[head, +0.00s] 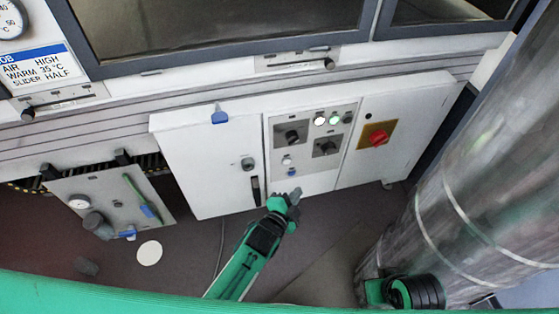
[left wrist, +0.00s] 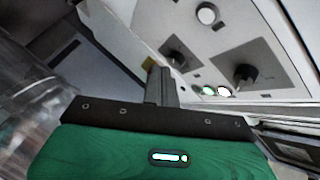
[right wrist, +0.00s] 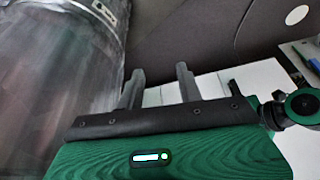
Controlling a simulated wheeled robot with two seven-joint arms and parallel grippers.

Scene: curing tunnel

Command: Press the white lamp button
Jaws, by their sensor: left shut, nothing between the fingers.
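A white round button (head: 287,160) sits low on the grey control panel (head: 310,178) of the white cabinet, just above a blue button (head: 291,171). The white button also shows near the top of the left wrist view (left wrist: 207,13), in a dark ring. My left gripper (head: 295,194) is shut and empty, below and slightly right of both buttons in the head view. Its fingers (left wrist: 160,82) look apart from the white button in the left wrist view. My right gripper (right wrist: 160,88) is open and empty in the right wrist view, with its fingers well apart.
Two black knobs (head: 291,136) (head: 326,147) and lit lamps (head: 334,119) sit above the buttons. A red switch on a yellow plate (head: 378,137) is to the right. A black door handle (head: 255,190) is left of my gripper. A large metal cylinder (head: 475,170) fills the right side.

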